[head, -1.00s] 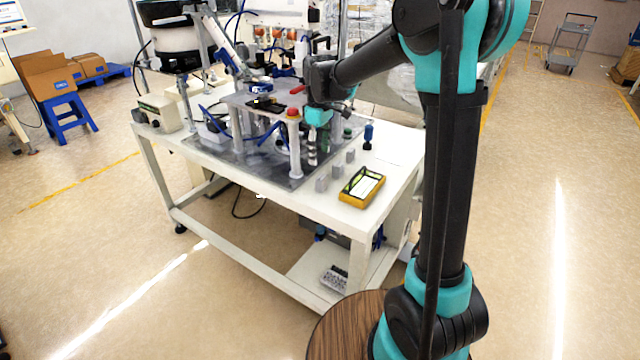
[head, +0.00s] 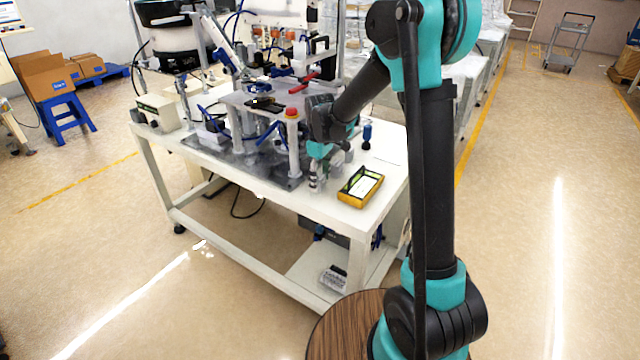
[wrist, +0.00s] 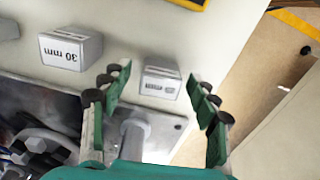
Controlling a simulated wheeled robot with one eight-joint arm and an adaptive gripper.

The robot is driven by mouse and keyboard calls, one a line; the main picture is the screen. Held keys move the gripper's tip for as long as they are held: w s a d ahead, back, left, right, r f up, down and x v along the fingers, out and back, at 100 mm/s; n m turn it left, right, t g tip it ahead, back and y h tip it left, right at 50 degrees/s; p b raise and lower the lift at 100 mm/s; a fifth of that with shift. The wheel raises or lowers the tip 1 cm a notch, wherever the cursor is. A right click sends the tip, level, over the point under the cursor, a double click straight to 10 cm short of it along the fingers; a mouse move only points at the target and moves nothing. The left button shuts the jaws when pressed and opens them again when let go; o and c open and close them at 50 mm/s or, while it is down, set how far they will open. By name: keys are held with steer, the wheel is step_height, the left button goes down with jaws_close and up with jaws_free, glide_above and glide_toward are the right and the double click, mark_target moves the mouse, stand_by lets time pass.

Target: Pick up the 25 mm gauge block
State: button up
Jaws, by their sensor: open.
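In the wrist view a grey gauge block (wrist: 161,84) stands on the white table between my fingertips, its label too blurred to read surely. A second grey block (wrist: 70,48), marked 30 mm upside down, stands to the left, outside my fingers. A third block (wrist: 8,29) is cut off at the left edge. My gripper (wrist: 160,70) is open, with a teal finger on each side of the middle block and visible gaps to it. In the head view my gripper (head: 317,180) is low over the table's front part and hides most of the blocks.
A yellow-framed device (head: 361,187) lies right of my gripper. A metal plate (wrist: 178,124) with a pale post (wrist: 135,134) is close to my fingers. The bowl-feeder fixture (head: 265,105) stands to the left. A blue-topped item (head: 366,135) stands behind. The table edge is near.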

steer(key=c, duration=1.3)
steer(key=shift+r, duration=0.1)
steer(key=shift+c, duration=0.2)
